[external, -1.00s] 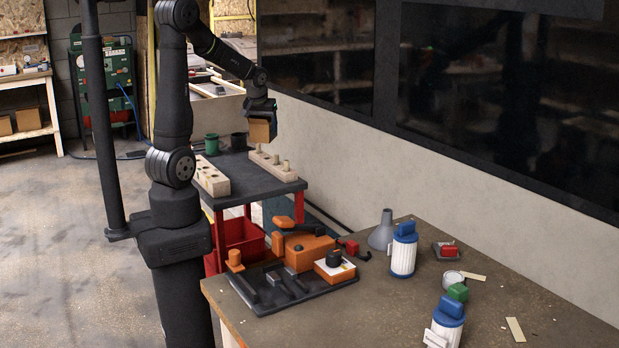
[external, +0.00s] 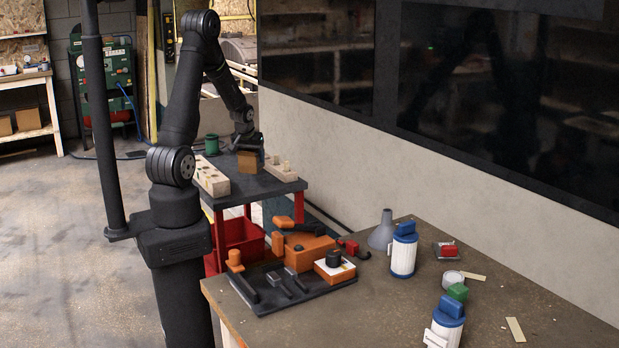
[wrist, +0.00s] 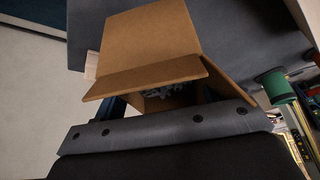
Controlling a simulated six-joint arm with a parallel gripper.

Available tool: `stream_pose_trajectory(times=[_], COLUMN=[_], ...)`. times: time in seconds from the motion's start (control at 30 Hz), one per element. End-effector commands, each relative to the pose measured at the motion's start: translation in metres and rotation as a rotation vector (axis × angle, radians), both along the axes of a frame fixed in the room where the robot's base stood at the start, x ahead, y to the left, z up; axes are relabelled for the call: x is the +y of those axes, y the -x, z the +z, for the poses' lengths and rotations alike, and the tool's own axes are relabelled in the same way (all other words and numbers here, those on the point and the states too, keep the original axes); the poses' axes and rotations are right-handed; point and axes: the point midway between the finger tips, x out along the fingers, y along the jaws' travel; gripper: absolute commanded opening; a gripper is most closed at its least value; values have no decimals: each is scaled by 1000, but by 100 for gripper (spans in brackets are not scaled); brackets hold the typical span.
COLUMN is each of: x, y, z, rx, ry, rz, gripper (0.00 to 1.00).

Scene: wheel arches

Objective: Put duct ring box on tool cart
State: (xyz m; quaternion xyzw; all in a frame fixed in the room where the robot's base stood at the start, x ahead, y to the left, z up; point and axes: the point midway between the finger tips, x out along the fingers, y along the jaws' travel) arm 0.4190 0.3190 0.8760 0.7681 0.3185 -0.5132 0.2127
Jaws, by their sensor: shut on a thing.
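The brown cardboard duct ring box (external: 249,163) is at the tool cart (external: 248,189), over the middle of its dark top, between two pale blocks. I cannot tell whether its base touches the top. My gripper (external: 247,147) is above the box and shut on it. In the wrist view the box (wrist: 150,40) has its flaps open, with grey items (wrist: 160,91) partly showing inside. My gripper's dark fingers show on either side of it, their tips hidden. The cart's dark top (wrist: 235,35) lies behind the box.
A pale block with holes (external: 211,176) lies on the cart's left side, and a block with pegs (external: 280,168) on its right. A green cup (external: 211,144) stands at the back. The front of the cart top is clear. A cluttered workbench (external: 375,310) is in front.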

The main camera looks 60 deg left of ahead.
Motion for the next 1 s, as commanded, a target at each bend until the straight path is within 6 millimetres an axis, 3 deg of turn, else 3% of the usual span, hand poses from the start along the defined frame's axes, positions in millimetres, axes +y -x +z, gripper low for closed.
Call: stream_pose_trajectory(times=[0.1, 0.23, 0.37, 0.63, 1.0], x=[18, 26, 27, 26, 27], y=[3, 4, 4, 4, 4], z=[-11, -15, -22, -54, -58], rx=[1, -1, 0, 1, -1], ry=[1, -1, 0, 0, -1], rz=[3, 0, -1, -1, 0], gripper=[30, 30, 30, 30, 30])
